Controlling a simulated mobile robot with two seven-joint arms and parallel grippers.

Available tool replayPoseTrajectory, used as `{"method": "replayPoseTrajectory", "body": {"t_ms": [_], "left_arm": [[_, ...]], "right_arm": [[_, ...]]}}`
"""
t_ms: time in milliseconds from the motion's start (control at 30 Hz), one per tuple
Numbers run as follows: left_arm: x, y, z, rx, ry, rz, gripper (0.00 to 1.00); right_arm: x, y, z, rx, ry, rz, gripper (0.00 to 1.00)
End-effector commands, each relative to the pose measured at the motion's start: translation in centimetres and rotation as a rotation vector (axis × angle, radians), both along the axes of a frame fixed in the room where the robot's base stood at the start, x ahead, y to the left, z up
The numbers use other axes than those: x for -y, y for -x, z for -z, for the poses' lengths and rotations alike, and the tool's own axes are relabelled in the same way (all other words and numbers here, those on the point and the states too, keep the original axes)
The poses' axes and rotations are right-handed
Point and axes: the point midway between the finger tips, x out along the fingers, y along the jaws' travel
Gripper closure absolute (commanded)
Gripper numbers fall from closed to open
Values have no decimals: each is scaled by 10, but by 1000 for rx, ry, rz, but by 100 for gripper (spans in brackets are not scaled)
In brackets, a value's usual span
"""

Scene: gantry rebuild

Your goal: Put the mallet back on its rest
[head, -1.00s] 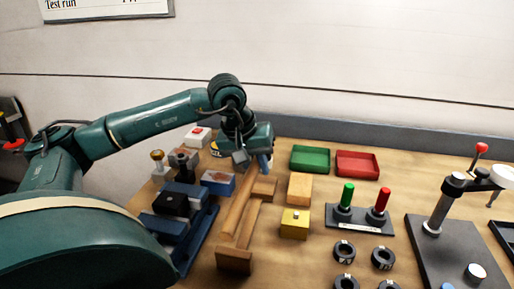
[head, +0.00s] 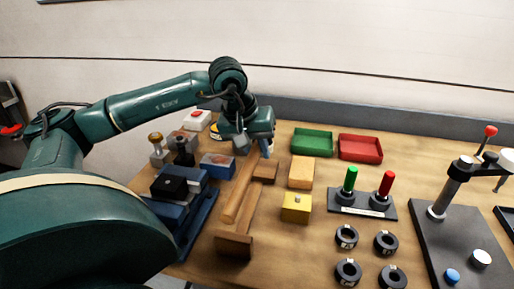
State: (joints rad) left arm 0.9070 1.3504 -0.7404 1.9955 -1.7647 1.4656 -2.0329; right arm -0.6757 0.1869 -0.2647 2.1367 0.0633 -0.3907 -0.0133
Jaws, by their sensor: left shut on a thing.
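The mallet's pale wooden handle (head: 238,197) slants from near the front of the wooden rest up to my left gripper (head: 255,149). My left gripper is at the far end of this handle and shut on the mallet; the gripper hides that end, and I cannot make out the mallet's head. The wooden rest (head: 234,244) lies on the bench, with a cross block at its near end and another block at its far end. The handle lies over or just left of the rest's long bar; I cannot tell whether they touch. My right gripper is not in view.
Left of the rest is a blue fixture (head: 196,226) with dark blocks. To the right are a yellow block (head: 296,207), a wooden block (head: 301,173), a green tray (head: 312,142), a red tray (head: 360,148), several dark rings and a lever press (head: 452,195).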

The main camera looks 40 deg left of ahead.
Motion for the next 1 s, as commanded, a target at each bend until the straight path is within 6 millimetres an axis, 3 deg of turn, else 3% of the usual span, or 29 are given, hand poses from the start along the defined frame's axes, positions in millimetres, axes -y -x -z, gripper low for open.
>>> {"method": "replayPoseTrajectory", "body": {"t_ms": [1000], "left_arm": [[0, 0, 30, 4, 0, 0, 100]], "right_arm": [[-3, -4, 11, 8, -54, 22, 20]]}}
